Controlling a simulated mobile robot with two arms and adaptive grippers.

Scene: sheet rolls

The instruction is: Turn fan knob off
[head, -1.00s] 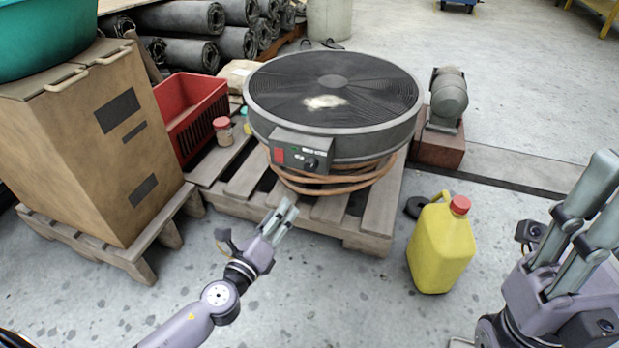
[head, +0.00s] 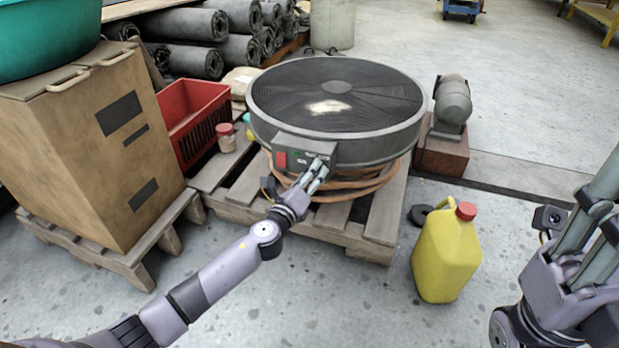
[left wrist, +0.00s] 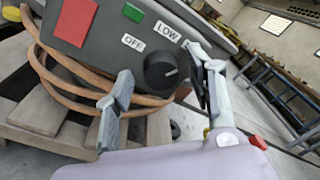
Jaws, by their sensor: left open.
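The large round fan (head: 345,100) lies flat on a wooden pallet, with a grey control box on its front. In the left wrist view the black knob (left wrist: 160,70) sits on the box below the OFF label (left wrist: 132,42) and the LOW label (left wrist: 167,32). A pale mark shows on the knob's face, toward its right side. My left gripper (head: 322,172) is at the box and hides the knob in the head view. In the left wrist view its open fingers (left wrist: 160,92) stand on either side of the knob, apart from it. My right gripper (head: 590,228) is at the right edge, away from the fan.
Coiled orange hose (head: 350,184) lies under the fan. A yellow jug (head: 445,258) stands right of the pallet. A cardboard box (head: 75,150) and red crate (head: 190,115) are left.

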